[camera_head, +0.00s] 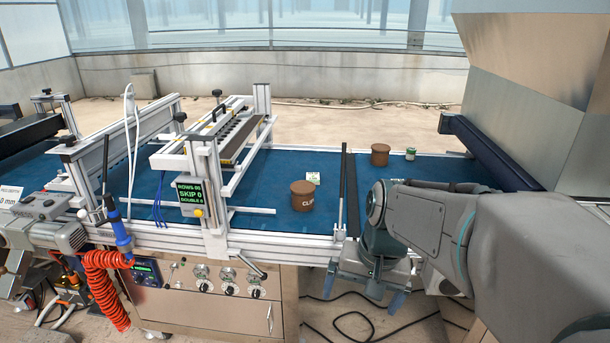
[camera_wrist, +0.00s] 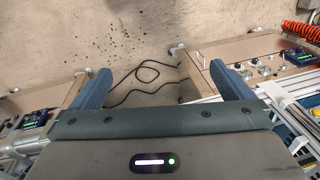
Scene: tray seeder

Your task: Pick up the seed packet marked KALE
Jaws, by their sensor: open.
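My gripper (camera_head: 367,288) hangs in front of the machine's front rail, to the right of and nearer than the packet. Its blue fingers are apart and empty. In the wrist view my gripper (camera_wrist: 166,84) is spread over the floor, and no packet shows there.
A second brown pot (camera_head: 380,155) and a small green-and-white container (camera_head: 410,154) stand farther right on the belt. An upright bar (camera_head: 340,190) stands between my gripper and the CLIP pot. The seeder frame (camera_head: 215,180) with its display is left. Black cables (camera_wrist: 145,82) lie on the floor.

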